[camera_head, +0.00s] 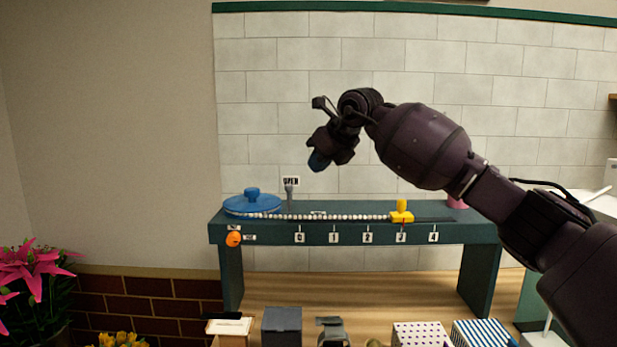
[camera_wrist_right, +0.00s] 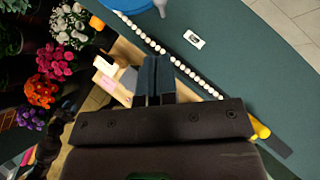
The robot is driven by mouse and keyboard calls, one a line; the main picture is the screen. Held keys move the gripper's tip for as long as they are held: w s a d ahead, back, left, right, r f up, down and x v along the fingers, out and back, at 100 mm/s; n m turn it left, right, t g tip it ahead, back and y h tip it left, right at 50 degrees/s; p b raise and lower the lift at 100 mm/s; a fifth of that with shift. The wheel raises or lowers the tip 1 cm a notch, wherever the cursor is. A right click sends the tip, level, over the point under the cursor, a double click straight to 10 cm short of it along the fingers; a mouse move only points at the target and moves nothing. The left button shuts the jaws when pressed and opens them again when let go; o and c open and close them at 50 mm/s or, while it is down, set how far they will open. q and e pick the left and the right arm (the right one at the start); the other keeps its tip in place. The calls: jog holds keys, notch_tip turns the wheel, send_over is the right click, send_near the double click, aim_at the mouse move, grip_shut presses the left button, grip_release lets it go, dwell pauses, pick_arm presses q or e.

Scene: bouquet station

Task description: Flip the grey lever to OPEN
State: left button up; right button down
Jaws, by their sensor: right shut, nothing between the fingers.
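The grey lever (camera_head: 289,197) stands upright on the dark green bench, at the right edge of the blue lid. My left gripper is not in view.
A blue round lid (camera_head: 252,204) lies left of the lever. A row of white beads (camera_head: 340,217) runs to a yellow slider (camera_head: 401,216). An orange knob (camera_head: 234,239) is on the bench front. Boxes and flowers stand below in front.

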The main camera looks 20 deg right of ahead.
jog(key=v, duration=0.4)
jog(key=shift+a+r, duration=0.15)
jog(key=shift+a, duration=0.1)
jog(key=shift+s, duration=0.15)
